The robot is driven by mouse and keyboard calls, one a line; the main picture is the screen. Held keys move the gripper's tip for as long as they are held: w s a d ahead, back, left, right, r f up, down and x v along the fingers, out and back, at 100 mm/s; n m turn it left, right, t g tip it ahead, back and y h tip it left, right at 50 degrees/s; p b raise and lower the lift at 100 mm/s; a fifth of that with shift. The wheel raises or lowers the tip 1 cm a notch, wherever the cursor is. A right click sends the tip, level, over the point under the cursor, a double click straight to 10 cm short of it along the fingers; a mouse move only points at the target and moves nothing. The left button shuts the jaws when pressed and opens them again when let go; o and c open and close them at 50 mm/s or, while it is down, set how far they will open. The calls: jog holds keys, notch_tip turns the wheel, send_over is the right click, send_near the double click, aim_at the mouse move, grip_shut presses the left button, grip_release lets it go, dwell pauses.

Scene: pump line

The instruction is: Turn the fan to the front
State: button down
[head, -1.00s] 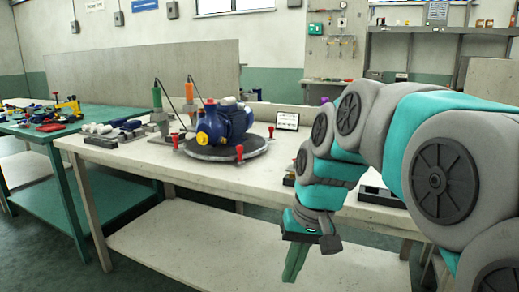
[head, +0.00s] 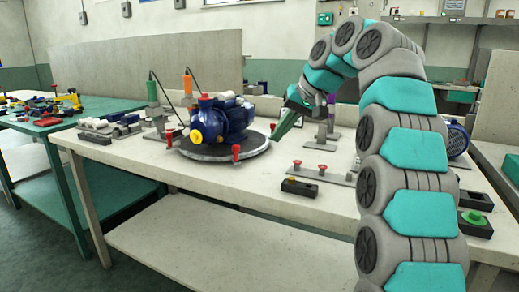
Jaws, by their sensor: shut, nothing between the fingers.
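A blue pump with its motor (head: 228,120) sits on a round grey turntable (head: 210,155) on the bench. Its yellow cap (head: 196,136) faces the front left, and the motor body runs back to the right. The fan end of the motor is not clearly visible. The turntable has red-topped handles around its rim, one at the front (head: 236,151) and one at the left (head: 168,140). My gripper (head: 277,138) is shut and empty, its green fingers pointing down and left at the turntable's right edge. I cannot tell whether it touches the rim or a handle there.
A grey bar with red knobs (head: 322,175) and a black box with a yellow button (head: 299,187) lie on the front of the bench. Another blue motor (head: 455,138) stands at the right. Upright tools (head: 153,98) stand behind the turntable.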

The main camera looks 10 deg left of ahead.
aim_at(240, 161)
jog(key=b+x, duration=0.1)
jog(key=x, duration=0.2)
jog(key=w+b+x, duration=0.1)
jog(key=x, duration=0.3)
jog(key=w+b+x, duration=0.1)
jog(key=b+x, duration=0.1)
jog(key=x, duration=0.1)
jog(key=shift+w+a+r, duration=0.1)
jog(key=shift+a+r, duration=0.05)
jog(key=shift+r, duration=0.1)
jog(key=a, duration=0.2)
jog(key=shift+s+a+r, duration=0.25)
jog(key=shift+a, duration=0.05)
jog(key=shift+a+p, duration=0.3)
jog(key=shift+a, duration=0.2)
jog(key=shift+s+a, duration=0.15)
